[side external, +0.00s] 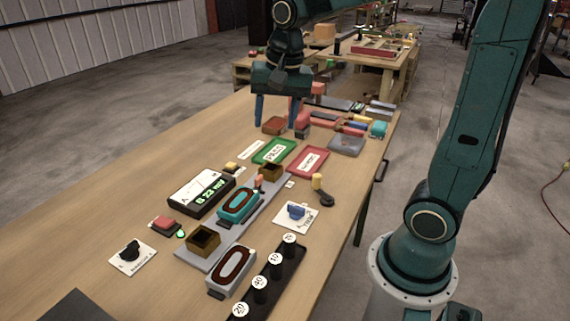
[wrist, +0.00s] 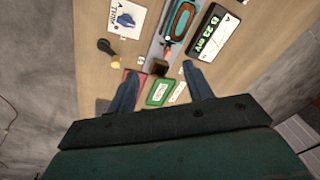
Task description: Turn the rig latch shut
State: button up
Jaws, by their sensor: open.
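My gripper (side external: 276,125) is open, pointing down over the back part of the bench, with nothing between its fingers. In the wrist view its two blue fingers (wrist: 158,72) stand wide apart. A black swivel lever with a yellow knob (side external: 321,189) stands on the bench to the right of the grey rail; it looks like the rig latch, but I read no label on it. It also shows at the left in the wrist view (wrist: 108,50). My gripper is apart from it, farther back.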

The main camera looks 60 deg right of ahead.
jog(key=s+a+r+n+t, duration=0.1)
jog(key=s+a+r+n, duration=0.1)
jog(key=s+n, duration=0.3)
jog(key=shift+s+a+n+t, duration=0.35)
jog(key=shift+s+a, duration=0.25)
jog(key=shift+s, duration=0.95)
jog(key=s+a+f+n+t, duration=0.1)
jog(key=s+n, duration=0.4)
jog(key=s, duration=0.2)
jog(key=shift+a+f+t, duration=0.2)
jog(key=shift+a+t, duration=0.15)
jog(key=shift+a, duration=0.05)
